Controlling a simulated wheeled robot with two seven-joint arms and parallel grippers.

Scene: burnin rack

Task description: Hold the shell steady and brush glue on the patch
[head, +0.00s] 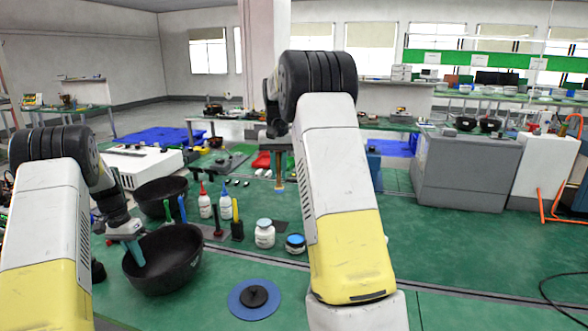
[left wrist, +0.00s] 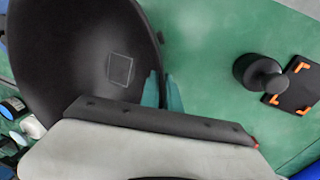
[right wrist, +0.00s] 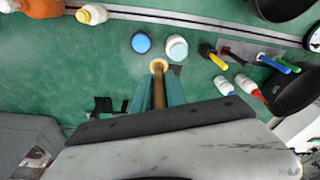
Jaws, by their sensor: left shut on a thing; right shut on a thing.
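The shell (head: 165,275) is a black bowl on the green table, at the left in the head view. The patch (left wrist: 121,69) is a thin-outlined square on its inner surface in the left wrist view. My right gripper (head: 278,172) is shut on a brush (right wrist: 158,80) with a brown handle and pale end, held over the table apart from the shell. Whether the brush carries glue cannot be told.
A white jar (head: 264,236) and a blue-lidded jar (head: 295,244) stand right of the shell. Red-capped (head: 204,206) and blue-capped (head: 225,207) bottles stand behind them, beside a yellow-handled tool (head: 236,213). A second black bowl (head: 160,195) is behind the shell. A blue disc (head: 240,307) lies in front.

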